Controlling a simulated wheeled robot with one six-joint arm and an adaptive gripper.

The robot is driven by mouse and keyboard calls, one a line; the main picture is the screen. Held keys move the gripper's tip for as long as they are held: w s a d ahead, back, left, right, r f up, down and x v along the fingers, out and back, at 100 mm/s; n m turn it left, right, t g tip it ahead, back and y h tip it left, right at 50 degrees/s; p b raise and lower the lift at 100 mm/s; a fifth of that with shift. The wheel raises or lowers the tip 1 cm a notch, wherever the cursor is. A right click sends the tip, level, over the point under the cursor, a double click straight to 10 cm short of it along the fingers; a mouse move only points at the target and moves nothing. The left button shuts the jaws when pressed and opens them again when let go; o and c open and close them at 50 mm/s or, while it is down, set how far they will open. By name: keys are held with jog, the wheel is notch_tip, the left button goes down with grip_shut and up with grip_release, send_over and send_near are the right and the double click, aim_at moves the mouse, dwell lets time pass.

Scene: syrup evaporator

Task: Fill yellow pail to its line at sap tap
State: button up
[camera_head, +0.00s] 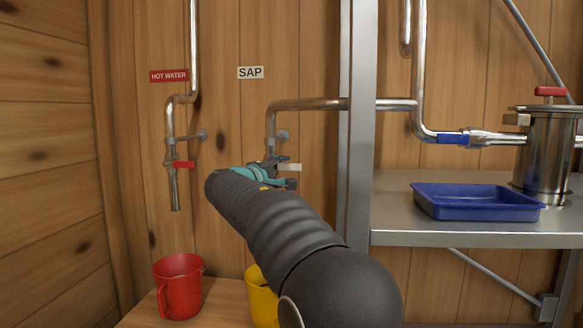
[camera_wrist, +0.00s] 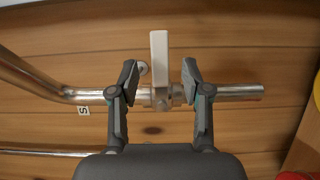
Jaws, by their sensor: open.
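The sap tap's pale lever (camera_head: 289,167) sticks out sideways from its pipe under the SAP sign (camera_head: 250,72). In the wrist view the lever (camera_wrist: 159,55) stands crosswise to the metal pipe. My gripper (camera_wrist: 160,82) is open, with one finger on each side of the lever; contact cannot be told. No stream shows at the spout end (camera_wrist: 250,92). The yellow pail (camera_head: 261,300) is on the wooden bench below, partly hidden by my arm. Its yellow edge (camera_wrist: 317,92) shows in the wrist view. Its line and contents are not visible.
A red jug (camera_head: 179,288) stands left of the pail, below the hot water tap with its red lever (camera_head: 184,164). At right, a blue tray (camera_head: 475,201) and a steel canister (camera_head: 548,150) sit on a metal shelf. A steel post (camera_head: 356,120) rises right of the sap tap.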

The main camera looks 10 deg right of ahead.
aim_at(290, 167)
jog(key=shift+x, duration=2.5)
grip_shut()
